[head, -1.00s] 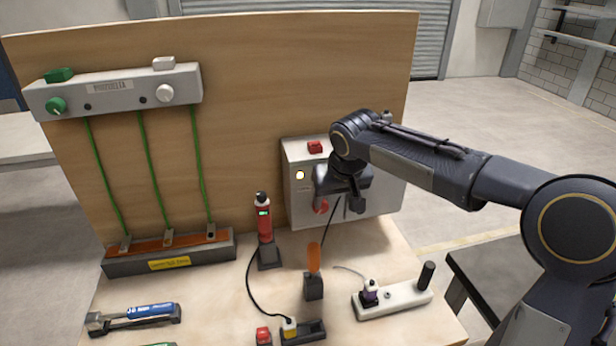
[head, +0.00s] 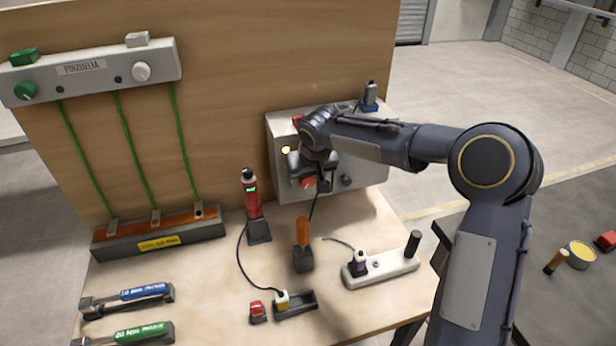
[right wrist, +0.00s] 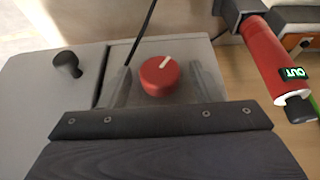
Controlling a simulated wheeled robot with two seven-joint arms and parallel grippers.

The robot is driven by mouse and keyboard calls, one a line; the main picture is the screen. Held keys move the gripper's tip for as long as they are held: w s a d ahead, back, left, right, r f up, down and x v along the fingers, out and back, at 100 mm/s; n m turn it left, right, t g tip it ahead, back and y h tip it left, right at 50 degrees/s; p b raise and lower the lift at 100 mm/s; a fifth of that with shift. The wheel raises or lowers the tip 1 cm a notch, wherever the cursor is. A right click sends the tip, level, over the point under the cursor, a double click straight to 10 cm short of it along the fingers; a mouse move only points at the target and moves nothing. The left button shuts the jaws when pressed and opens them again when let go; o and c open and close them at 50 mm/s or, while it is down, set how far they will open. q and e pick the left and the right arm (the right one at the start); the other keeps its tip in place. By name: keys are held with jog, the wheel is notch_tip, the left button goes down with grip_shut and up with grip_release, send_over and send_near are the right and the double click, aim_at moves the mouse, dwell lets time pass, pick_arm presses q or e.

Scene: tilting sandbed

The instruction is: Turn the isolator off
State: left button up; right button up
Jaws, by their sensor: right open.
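The isolator appears to be the grey box (head: 372,172) fixed to the wooden board. A red round knob (head: 307,183) is on its front, below a small lit yellow-white lamp (head: 286,150). My right gripper (head: 316,180) is at the box front, partly covering it. In the right wrist view the red knob (right wrist: 160,76) has a white pointer mark, set at a slant. The two fingers of the right gripper (right wrist: 160,88) stand open, one on each side of the knob, with gaps showing. My left gripper is not in view.
A black knob (right wrist: 67,65) is on the box beside the red one. A red handheld tool (head: 250,195) stands near the box. An orange-handled tool (head: 303,235) and a white strip (head: 395,268) sit on the bench. Torque wrenches (head: 128,299) lie at left.

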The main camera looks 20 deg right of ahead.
jog(key=c, duration=1)
jog(key=shift+o, duration=0.2)
jog(key=shift+a+f+n+h+b, duration=0.15)
jog(key=shift+a+n+h+b, duration=0.15)
jog(key=shift+h+b, duration=0.9)
jog(key=h+b, duration=0.2)
jog(key=h, duration=0.1)
jog(key=shift+a+f+n+h, duration=0.1)
jog(key=shift+a+n+h, duration=0.1)
jog(key=shift+n+h, duration=0.1)
jog(key=h+b, duration=0.2)
jog(key=n+t+h+b, duration=0.1)
jog(key=h+b, duration=0.1)
jog(key=shift+a+f+h, duration=0.15)
jog(key=shift+f+h, duration=0.05)
jog(key=shift+h, duration=0.2)
jog(key=shift+n+t+h+b, duration=0.3)
jog(key=shift+n+h+b, duration=0.3)
jog(key=shift+h, duration=0.5)
